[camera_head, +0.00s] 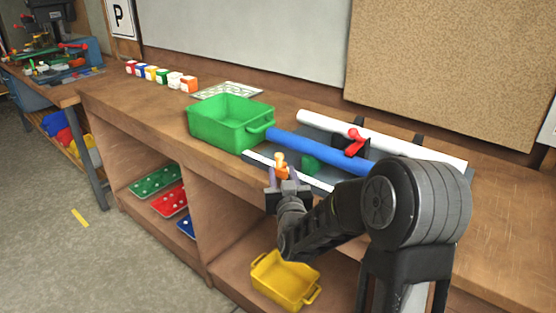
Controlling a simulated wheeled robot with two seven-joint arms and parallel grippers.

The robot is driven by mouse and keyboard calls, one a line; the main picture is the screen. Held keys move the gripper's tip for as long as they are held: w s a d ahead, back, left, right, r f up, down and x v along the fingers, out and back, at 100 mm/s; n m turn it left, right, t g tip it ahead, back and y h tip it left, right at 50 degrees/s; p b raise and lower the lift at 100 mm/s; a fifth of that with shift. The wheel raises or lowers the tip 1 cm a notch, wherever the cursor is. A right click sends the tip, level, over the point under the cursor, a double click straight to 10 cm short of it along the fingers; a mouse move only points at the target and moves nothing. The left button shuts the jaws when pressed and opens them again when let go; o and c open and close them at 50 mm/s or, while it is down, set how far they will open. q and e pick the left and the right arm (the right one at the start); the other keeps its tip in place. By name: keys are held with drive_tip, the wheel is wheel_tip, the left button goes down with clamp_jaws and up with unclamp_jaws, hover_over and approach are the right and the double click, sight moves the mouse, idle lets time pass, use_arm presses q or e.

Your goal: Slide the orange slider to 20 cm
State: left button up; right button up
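The orange slider (282,172) shows at the front edge of the workbench, with a light tan knob (279,158) above it. It sits by a white strip (258,158), which runs along the front of a dark grey board. Any scale marks on the strip are too small to read. My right gripper (283,177) is at the slider, with one finger on each side of it. I cannot tell whether the fingers touch it. The gripper and arm hide part of the slider and strip. My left gripper is not in view.
A blue bar (320,152), a green knob (310,164), a red lever (355,142) and a white tube (400,142) lie behind the strip. A green bin (228,134) stands just left. A yellow bin (283,284) sits on the shelf below.

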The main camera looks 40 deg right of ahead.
sight(279, 162)
drive_tip(key=p+x, duration=0.1)
drive_tip(key=x, duration=0.6)
drive_tip(key=shift+w+d+p, duration=0.15)
drive_tip(key=shift+w+p, duration=0.05)
drive_tip(key=shift+p, duration=0.15)
drive_tip(key=shift+c, duration=0.2)
clamp_jaws()
idle(0.9)
